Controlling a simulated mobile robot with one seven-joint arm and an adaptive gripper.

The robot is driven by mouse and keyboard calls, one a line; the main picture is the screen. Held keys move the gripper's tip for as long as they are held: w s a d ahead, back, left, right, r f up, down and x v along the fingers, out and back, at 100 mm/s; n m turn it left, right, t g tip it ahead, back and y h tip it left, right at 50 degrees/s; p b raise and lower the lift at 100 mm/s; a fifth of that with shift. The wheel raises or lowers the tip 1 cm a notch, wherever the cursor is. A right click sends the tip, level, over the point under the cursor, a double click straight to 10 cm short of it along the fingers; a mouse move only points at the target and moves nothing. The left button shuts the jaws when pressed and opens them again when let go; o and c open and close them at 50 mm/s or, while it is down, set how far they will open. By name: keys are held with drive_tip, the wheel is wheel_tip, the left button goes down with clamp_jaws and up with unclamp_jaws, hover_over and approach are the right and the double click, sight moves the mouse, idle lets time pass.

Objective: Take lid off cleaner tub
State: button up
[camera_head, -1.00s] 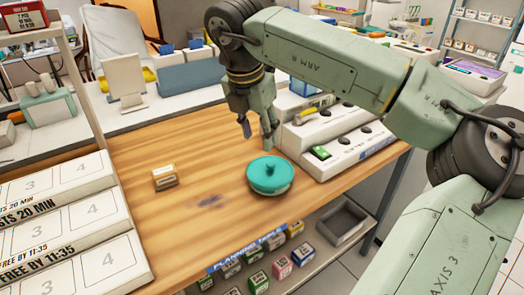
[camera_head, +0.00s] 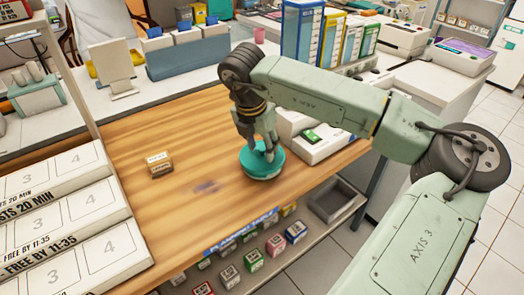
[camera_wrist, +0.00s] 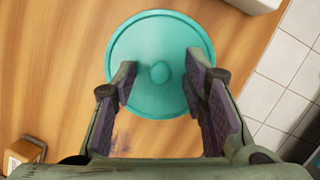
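The cleaner tub (camera_head: 262,173) is a round teal tub standing on the wooden table near its right front edge. Its teal lid (camera_wrist: 160,40) with a small round knob (camera_wrist: 160,72) fills the upper middle of the wrist view, and the lid sits on the tub. My gripper (camera_head: 265,153) points down just over the lid. In the wrist view my gripper (camera_wrist: 163,88) is open, with one padded finger on each side of the knob and gaps between them. Whether the fingertips touch the lid I cannot tell. The arm hides part of the lid in the head view.
A small box with a tan label (camera_head: 159,164) lies on the table to the left. A white stepped unit (camera_head: 318,140) with a green item stands close behind and right of the tub. A grey bin (camera_head: 336,200) sits on the lower shelf.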

drive_tip(key=shift+c, duration=0.4)
drive_tip(key=c, duration=0.7)
drive_tip(key=shift+r, duration=0.1)
